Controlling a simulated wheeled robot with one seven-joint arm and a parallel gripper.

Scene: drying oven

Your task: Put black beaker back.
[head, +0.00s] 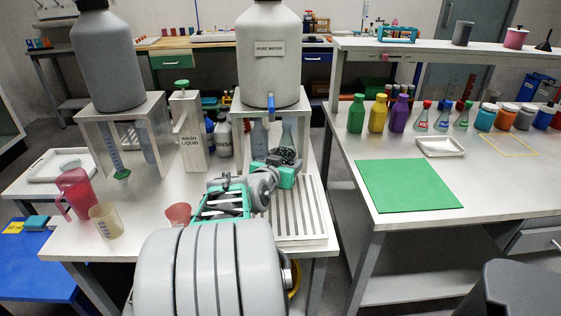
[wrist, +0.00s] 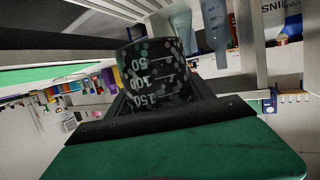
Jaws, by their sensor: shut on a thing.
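The black beaker (head: 284,155) is dark and speckled, with white volume marks that show in the wrist view (wrist: 152,72). My gripper (head: 284,166) is shut on it at the front of the pure water stand (head: 238,112). The pure water bottle (head: 269,62) stands on top, and its blue tap (head: 271,101) is above the beaker. In the wrist view the fingers (wrist: 155,98) reach to the beaker. Whether the beaker touches the slatted rack (head: 300,212) below cannot be told.
Left are a wash liquid bottle (head: 188,130), a red jug (head: 75,193) and a beige beaker (head: 104,220). The right table holds a green mat (head: 408,185), a white tray (head: 440,147), bottles, jars and a yellow outlined area (head: 510,155).

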